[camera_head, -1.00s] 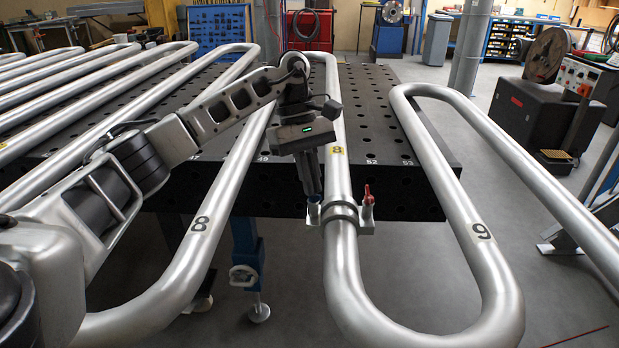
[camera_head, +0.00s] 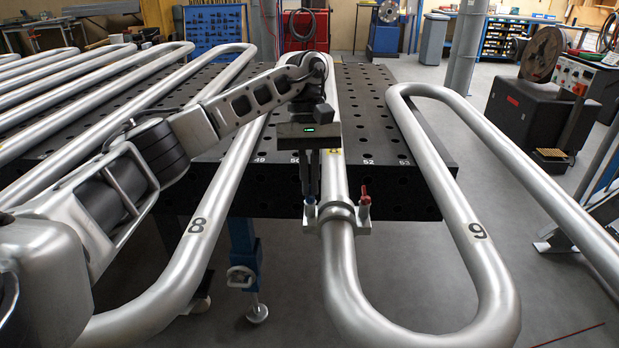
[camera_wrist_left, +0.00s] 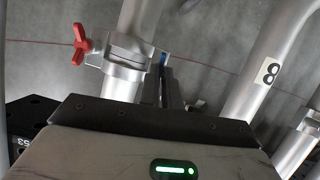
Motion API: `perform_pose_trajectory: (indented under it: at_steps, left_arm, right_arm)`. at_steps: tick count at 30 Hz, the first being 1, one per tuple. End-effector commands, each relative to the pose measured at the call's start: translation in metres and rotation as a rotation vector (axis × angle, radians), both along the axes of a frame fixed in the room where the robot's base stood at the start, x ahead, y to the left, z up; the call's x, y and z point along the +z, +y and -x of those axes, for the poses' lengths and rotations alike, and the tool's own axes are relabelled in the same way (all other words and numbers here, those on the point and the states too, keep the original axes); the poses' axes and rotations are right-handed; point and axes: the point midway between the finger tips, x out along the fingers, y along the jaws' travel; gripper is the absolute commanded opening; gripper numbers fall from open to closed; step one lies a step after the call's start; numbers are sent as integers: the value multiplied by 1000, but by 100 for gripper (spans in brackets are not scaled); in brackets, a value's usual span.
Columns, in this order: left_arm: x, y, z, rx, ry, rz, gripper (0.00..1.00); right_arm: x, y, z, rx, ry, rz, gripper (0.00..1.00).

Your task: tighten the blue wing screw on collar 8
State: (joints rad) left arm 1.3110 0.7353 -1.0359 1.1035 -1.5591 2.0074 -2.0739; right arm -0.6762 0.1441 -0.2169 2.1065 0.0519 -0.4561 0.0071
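Collar 8 (camera_head: 338,217) is a grey clamp around the silver pipe at the table's front edge. A yellow 8 label (camera_head: 335,154) on the pipe behind it is partly covered by my gripper. The small blue wing screw (camera_head: 309,206) is on the collar's left side; in the left wrist view only a sliver of blue (camera_wrist_left: 163,59) shows by the fingers. A red wing screw (camera_head: 365,196) stands upright on the right side. My left gripper (camera_head: 309,194) points down just above the blue screw, its fingers slightly apart; contact is unclear. My right gripper is out of view.
The black perforated table (camera_head: 290,190) lies beneath the coils. Silver pipe bends run close on both sides, marked 8 at left (camera_head: 197,225) and 9 or 6 at right (camera_head: 477,231). A blue table leg (camera_head: 243,260) stands below. Open floor lies in front.

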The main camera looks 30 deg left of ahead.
Motion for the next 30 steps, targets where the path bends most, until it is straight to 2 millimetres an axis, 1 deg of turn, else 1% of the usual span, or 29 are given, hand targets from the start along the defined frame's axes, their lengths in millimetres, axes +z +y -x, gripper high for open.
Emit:
perform_pose_trajectory:
  at_steps: [1, 8, 9, 10, 11, 20, 23, 26, 30]
  left_arm:
    - [4, 0, -1, -1, -6, 4, 0]
    - [4, 0, -1, 1, -7, 4, 0]
    - [4, 0, -1, 1, -7, 4, 13]
    - [4, 0, -1, 1, -8, 3, 22]
    - [4, 0, -1, 1, -7, 4, 27]
    - [4, 0, -1, 2, -4, 2, 27]
    - [11, 2, -3, 1, -5, 0, 27]
    - [27, 6, -8, 5, -6, 0, 27]
    - [60, 14, -18, 5, -8, -2, 27]
  right_arm:
    - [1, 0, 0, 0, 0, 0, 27]
    - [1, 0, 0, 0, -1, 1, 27]
    - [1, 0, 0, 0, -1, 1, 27]
    - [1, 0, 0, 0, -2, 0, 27]
    - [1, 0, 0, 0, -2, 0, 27]
    - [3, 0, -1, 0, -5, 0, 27]
    - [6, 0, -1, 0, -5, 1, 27]
    - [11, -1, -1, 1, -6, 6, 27]
    - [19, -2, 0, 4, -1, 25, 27]
